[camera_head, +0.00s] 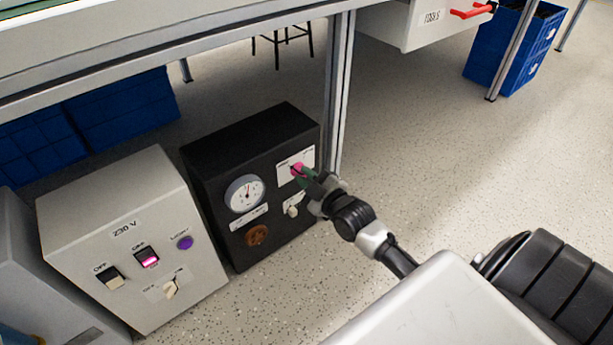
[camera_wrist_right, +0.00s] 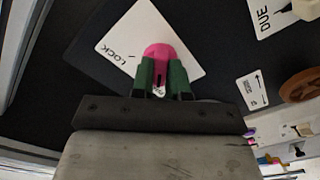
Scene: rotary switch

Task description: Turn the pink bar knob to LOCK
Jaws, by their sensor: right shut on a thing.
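The pink bar knob (camera_head: 297,168) is on a white label plate (camera_head: 284,165) at the upper right of the black box's front. In the right wrist view the pink knob (camera_wrist_right: 164,55) sits between the green fingers of my right gripper (camera_wrist_right: 163,76), which is shut on it. The word LOCK shows on the white plate (camera_wrist_right: 136,38) to the left of the knob; the other marking is mostly hidden by the fingers. In the head view my right gripper (camera_head: 306,178) reaches the knob from the lower right. My left gripper is not in view.
The black box (camera_head: 250,135) also carries a round gauge (camera_head: 246,194), a brown knob (camera_head: 257,235) and a cream knob (camera_head: 292,211). A grey box (camera_head: 110,210) with switches stands to the left. A metal table leg (camera_head: 341,95) rises close behind the black box.

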